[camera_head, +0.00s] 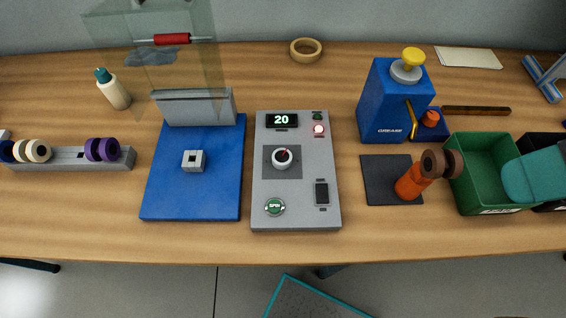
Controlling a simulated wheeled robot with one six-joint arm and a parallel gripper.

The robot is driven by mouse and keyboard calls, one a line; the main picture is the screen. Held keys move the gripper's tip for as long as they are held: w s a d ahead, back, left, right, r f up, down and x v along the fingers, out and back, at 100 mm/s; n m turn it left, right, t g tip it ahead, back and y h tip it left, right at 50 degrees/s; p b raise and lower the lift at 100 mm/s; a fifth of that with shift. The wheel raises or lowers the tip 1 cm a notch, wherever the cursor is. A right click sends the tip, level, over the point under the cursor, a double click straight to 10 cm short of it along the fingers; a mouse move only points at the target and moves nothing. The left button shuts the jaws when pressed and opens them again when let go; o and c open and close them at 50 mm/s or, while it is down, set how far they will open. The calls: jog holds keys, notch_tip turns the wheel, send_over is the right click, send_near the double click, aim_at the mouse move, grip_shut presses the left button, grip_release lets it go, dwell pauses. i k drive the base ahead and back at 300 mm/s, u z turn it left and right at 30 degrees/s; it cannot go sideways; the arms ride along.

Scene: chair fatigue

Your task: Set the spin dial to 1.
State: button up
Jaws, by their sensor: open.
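The grey control panel (262,215) lies on the table in the middle of the view. A round dial (281,158) with a white rim, a dark centre and a small red mark sits on a dark square of the panel. I take it for the spin dial; no scale numbers can be read around it. The display (282,120) above it reads 20. My gripper does not show in this view.
A blue plate (165,195) with a raised clear guard (195,75) is left. An orange caster (411,184) and blue grease dispenser (383,110) are right.

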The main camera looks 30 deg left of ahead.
aim_at(281, 157)
jog(key=u, duration=1.2)
